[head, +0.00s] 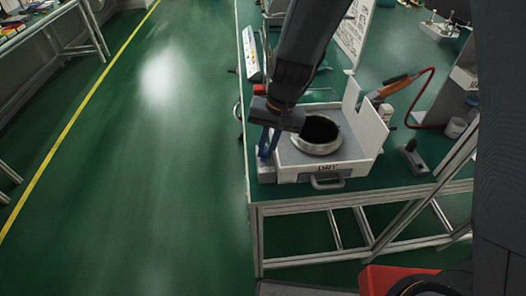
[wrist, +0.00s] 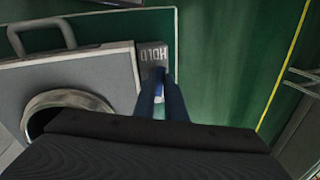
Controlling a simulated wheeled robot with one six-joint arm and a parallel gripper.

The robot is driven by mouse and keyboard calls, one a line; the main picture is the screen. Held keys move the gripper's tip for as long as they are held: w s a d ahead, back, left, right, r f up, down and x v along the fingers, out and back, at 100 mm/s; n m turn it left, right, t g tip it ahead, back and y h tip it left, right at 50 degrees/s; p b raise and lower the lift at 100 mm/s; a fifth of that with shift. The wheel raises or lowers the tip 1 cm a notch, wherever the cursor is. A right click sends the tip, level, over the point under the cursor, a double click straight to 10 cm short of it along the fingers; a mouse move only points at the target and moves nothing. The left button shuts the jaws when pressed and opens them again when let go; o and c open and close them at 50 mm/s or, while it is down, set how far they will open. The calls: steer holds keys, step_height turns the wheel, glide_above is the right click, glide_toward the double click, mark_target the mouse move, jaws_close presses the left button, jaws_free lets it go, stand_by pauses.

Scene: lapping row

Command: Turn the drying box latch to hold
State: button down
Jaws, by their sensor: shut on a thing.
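The drying box (head: 350,172) is a pale box marked DRY, with a round dark opening, a raised lid panel and a front handle. It stands at the table's near left corner. My gripper (head: 267,146) points down at the box's left side, its blue fingers shut on the latch. In the wrist view my gripper (wrist: 160,88) is just short of a grey plate marked HOLD (wrist: 153,54). Only a small pale and blue bit of the latch shows between the fingers; its exact angle is hidden. The box also shows in the wrist view (wrist: 105,75).
The green table (head: 400,182) ends close to the box's left and front. The green floor (head: 130,190) to the left is clear.

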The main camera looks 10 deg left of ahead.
steer(key=shift+w+d+n+b, duration=0.1)
steer(key=shift+d+n+b, duration=0.15)
steer(key=shift+n, duration=0.35)
steer(key=shift+w+d+n+b, duration=0.1)
steer(key=shift+n+b, duration=0.15)
steer(key=shift+n, duration=0.35)
steer(key=shift+g, duration=0.3)
steer(key=c, duration=1.8)
jaws_free()
steer(key=shift+s, duration=0.1)
steer(key=shift+d, duration=0.1)
